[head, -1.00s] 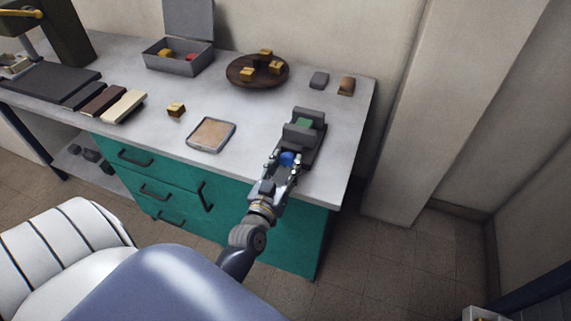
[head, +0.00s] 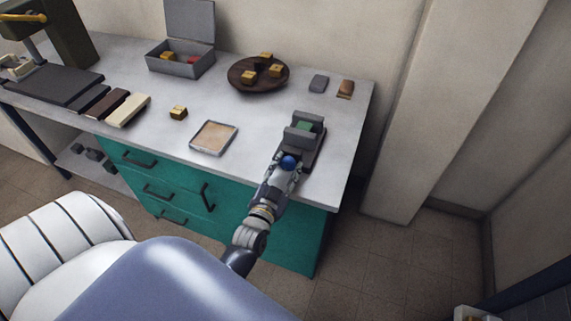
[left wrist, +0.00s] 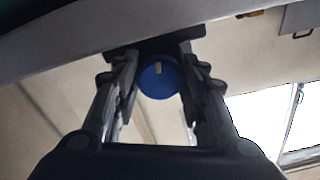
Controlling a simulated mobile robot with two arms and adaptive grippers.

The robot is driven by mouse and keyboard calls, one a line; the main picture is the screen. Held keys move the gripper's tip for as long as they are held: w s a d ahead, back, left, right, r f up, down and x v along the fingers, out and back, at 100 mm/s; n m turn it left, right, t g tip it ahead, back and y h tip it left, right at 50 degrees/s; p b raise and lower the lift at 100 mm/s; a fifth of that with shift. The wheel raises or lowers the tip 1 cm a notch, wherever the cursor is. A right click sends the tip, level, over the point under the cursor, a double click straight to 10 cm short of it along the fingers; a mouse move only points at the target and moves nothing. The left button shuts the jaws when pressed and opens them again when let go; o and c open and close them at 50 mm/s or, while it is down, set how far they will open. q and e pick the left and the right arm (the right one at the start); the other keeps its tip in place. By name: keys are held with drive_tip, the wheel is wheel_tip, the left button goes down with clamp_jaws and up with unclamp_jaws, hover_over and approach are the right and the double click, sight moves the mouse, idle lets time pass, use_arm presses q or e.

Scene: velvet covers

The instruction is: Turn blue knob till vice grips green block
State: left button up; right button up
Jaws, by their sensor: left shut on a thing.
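The grey vice (head: 314,132) stands near the right front of the bench. The green block (head: 304,127) sits between its jaws; whether both jaws touch it is too small to tell. The blue knob (head: 288,162) is on the vice's near end. My left gripper (head: 285,167) is shut on the knob from the front. In the left wrist view the blue knob (left wrist: 159,77) shows face-on between the two fingers, its pale mark near the top. My right gripper is not in view.
A shallow tray (head: 233,128) lies left of the vice, with a small brass cube (head: 178,112) farther left. A round wooden plate (head: 235,83) with brass pieces and an open grey box (head: 205,69) stand behind. Grey (head: 318,83) and brown (head: 345,89) blocks lie at the back right.

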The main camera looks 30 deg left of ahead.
use_arm(q)
drive_tip(key=shift+m+p, duration=0.35)
drive_tip(key=shift+m, duration=0.45)
drive_tip(key=o, duration=1.1)
drive_tip(key=shift+c, duration=0.2)
drive_tip(key=shift+s, duration=0.1)
drive_tip(key=v, duration=1.1)
drive_tip(key=shift+s, duration=0.4)
drive_tip(key=shift+f, duration=0.1)
